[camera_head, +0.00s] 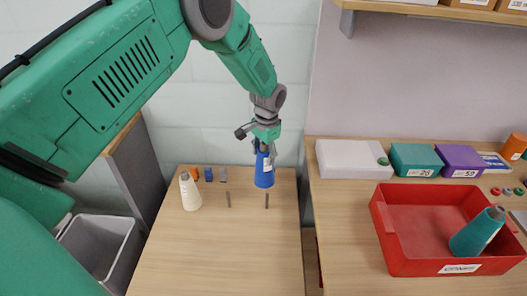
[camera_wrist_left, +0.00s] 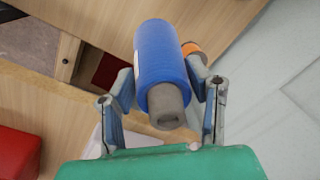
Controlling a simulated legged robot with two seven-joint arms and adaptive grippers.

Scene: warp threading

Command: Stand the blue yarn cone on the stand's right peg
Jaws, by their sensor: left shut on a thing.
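The blue yarn cone (camera_head: 264,174) hangs upright from my left gripper (camera_head: 265,146), which is shut on its top. In the left wrist view, the blue cone (camera_wrist_left: 163,65) sits between the two fingers of my left gripper (camera_wrist_left: 164,105), its grey tip toward the camera. Two thin upright pegs rise from the wooden surface: a left peg (camera_head: 228,199) and a right peg (camera_head: 267,201). In the head view the cone's base is just above the right peg, with a small gap; the depth between them is hard to tell. My right gripper is not in view.
A cream cone (camera_head: 190,193) stands left of the pegs. On the right table (camera_head: 345,232), a red tray (camera_head: 403,268) holds a teal cone (camera_head: 477,233). A grey bin (camera_head: 98,246) stands at left.

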